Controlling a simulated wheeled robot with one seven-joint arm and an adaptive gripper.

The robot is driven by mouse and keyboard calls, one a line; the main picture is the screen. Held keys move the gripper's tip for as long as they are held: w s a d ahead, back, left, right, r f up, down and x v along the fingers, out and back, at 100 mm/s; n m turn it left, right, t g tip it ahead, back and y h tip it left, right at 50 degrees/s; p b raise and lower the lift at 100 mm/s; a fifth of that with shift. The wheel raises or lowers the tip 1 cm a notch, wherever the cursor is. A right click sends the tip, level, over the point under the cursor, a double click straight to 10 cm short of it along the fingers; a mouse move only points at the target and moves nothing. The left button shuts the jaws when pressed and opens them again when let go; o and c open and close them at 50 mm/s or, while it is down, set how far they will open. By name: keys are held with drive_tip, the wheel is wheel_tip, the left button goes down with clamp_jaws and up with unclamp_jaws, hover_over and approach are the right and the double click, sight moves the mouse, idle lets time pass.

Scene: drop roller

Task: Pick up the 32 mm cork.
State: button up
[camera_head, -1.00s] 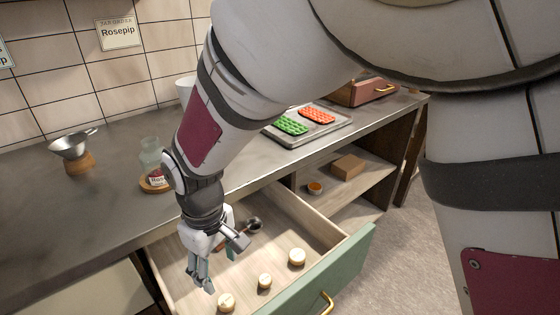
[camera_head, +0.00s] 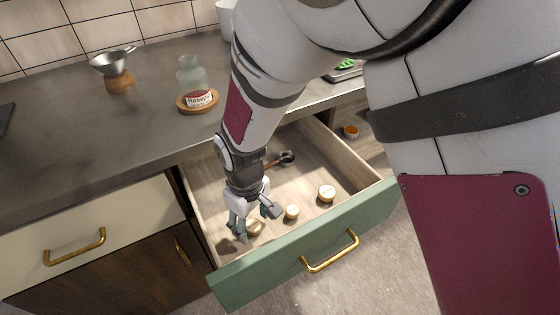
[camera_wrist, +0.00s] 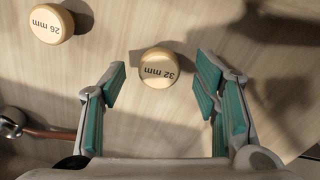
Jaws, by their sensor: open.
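The 32 mm cork (camera_wrist: 159,68) is a round, pale wooden stopper with its size printed on top. In the wrist view it lies on the drawer floor, between and slightly beyond my fingertips, with a gap on each side. In the head view the 32 mm cork (camera_head: 255,228) is partly hidden by my gripper (camera_head: 246,229). My gripper (camera_wrist: 159,80) is open, with teal finger pads, and holds nothing.
The 26 mm cork (camera_wrist: 51,23) lies to the left in the wrist view. The green drawer front (camera_head: 300,250) stands close. A bottle (camera_head: 194,80) is on the counter.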

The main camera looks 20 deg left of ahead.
drive_tip(key=shift+f, duration=0.85)
drive_tip(key=c, duration=0.9)
drive_tip(key=shift+o, duration=0.2)
